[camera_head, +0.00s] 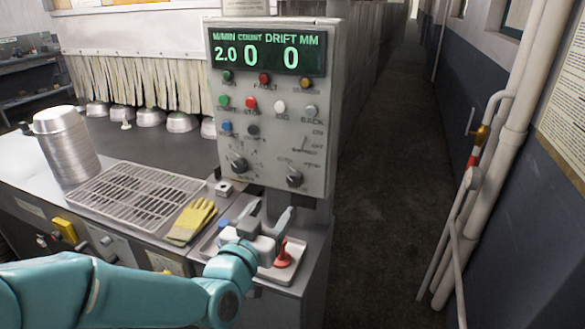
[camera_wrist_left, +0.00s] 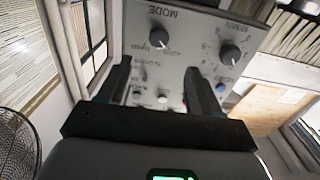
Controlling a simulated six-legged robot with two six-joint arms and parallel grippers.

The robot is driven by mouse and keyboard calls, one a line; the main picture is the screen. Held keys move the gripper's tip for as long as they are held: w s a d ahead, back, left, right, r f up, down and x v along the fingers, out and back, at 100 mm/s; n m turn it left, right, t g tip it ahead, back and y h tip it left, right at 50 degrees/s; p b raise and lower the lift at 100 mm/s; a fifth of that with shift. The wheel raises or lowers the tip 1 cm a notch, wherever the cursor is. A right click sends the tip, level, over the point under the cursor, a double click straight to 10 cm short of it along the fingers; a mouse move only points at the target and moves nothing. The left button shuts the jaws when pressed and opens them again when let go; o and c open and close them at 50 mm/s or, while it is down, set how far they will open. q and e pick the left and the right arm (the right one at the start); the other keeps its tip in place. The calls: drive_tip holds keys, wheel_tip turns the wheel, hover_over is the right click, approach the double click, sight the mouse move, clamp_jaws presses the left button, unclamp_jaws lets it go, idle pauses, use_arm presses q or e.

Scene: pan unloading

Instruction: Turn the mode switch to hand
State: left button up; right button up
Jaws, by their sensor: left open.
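The mode switch (camera_head: 294,177) is a dark round knob at the lower right of the grey control panel (camera_head: 218,105). In the left wrist view the panel appears upside down, and the switch (camera_wrist_left: 158,39) sits under the word MODE. Which setting it points to is too small to tell. My left gripper (camera_head: 268,214) is open and empty, just below the panel's lower edge and apart from the switch. In the wrist view its two dark fingers (camera_wrist_left: 157,75) point at the panel, with the switch ahead between them. My right gripper is not in view.
A second knob (camera_head: 238,163) sits left of the switch, with several coloured buttons above. Below my gripper is a tray with a red-orange part (camera_head: 283,258). The aisle (camera_head: 385,200) at right is clear.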

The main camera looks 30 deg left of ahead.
sight(293, 182)
use_arm(q)
drive_tip(key=p+x, duration=0.2)
drive_tip(key=x, duration=0.9)
drive_tip(key=shift+p, duration=0.35)
drive_tip(key=shift+w, duration=0.4)
drive_tip(key=shift+s, duration=0.1)
drive_tip(key=c, duration=1)
drive_tip(key=shift+c, duration=0.2)
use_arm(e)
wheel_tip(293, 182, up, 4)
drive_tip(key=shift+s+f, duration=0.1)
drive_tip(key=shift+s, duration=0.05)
